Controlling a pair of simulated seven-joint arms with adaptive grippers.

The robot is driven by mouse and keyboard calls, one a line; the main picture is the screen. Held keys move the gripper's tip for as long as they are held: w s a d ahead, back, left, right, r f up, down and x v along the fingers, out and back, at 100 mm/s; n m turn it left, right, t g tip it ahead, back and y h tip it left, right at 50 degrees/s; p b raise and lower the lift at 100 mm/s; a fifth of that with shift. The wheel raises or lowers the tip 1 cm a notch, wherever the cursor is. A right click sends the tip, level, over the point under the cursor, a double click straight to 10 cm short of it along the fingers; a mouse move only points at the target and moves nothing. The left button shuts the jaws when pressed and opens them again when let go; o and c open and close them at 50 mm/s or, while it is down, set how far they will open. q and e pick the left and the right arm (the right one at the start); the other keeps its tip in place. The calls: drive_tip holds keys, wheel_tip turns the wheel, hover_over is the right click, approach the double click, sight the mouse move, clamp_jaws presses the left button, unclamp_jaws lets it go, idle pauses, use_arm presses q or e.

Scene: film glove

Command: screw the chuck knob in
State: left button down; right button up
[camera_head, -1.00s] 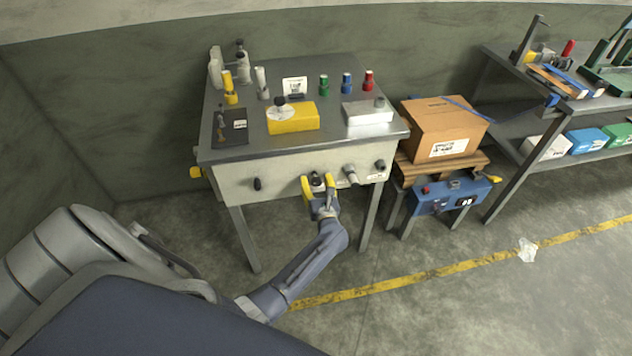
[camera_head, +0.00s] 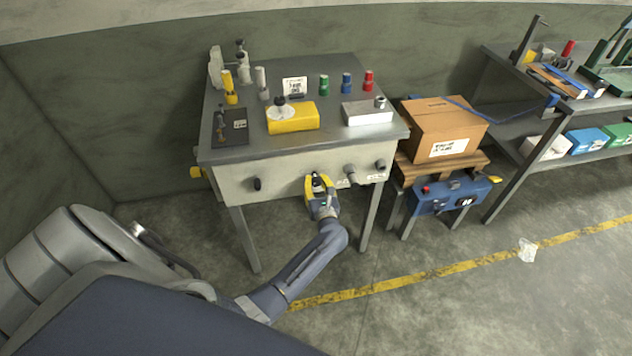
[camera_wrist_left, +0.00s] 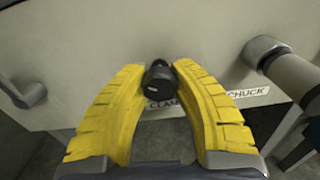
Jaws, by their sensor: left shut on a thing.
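My left gripper (camera_head: 318,181) is at the front panel of the workbench, its yellow fingers closed on a short black knob (camera_wrist_left: 159,83). In the left wrist view, the fingertips touch the knob's two sides. A label below this knob starts "CLA"; the rest is hidden by a finger. To its right is a label (camera_wrist_left: 248,92) reading "CHUCK", below a thick grey cylindrical knob (camera_wrist_left: 292,72) that sticks out of the panel. That grey knob also shows in the head view (camera_head: 350,170), apart from the gripper. My right gripper is not in view.
A dark handle (camera_head: 257,184) sticks out at the panel's left, another knob (camera_head: 381,165) at its right. The bench top (camera_head: 275,149) carries a yellow block (camera_head: 292,119), a grey block and several coloured knobs. A cardboard box (camera_head: 437,127) stands right of the bench.

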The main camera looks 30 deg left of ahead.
sight(316, 184)
use_arm(q)
drive_tip(key=m, duration=0.5)
drive_tip(key=shift+s+f+m, duration=0.1)
drive_tip(key=shift+m, duration=0.3)
drive_tip(key=m, duration=0.6)
drive_tip(key=shift+s+a, duration=0.1)
idle(0.5)
drive_tip(key=c, duration=1)
unclamp_jaws()
drive_tip(key=shift+v, duration=3.7)
